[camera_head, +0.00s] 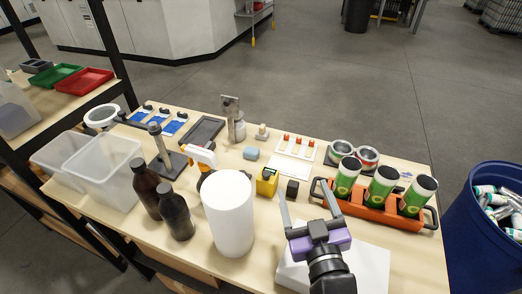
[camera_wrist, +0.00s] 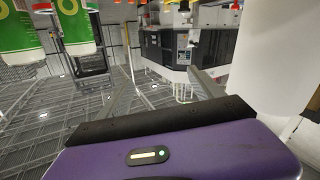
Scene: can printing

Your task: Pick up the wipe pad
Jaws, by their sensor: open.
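A small light-blue block (camera_head: 251,153), which looks like the wipe pad, lies on the wooden table near its middle, left of a white card with red-topped pieces. My gripper (camera_head: 304,191) is open and empty at the front right of the table. Its two grey fingers point away from me, toward the black cube and the yellow device. The pad is beyond the fingertips and to their left, well apart from them. In the wrist view, my gripper (camera_wrist: 160,92) also shows open, with nothing between its fingers; I cannot make out the pad there.
A tall white roll (camera_head: 229,215) and dark bottles (camera_head: 176,213) stand at the front left. A yellow device (camera_head: 267,182) and black cube (camera_head: 292,188) lie between gripper and pad. An orange carrier (camera_head: 375,213) holds green cans at right. A blue bin (camera_head: 469,240) stands beyond the table.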

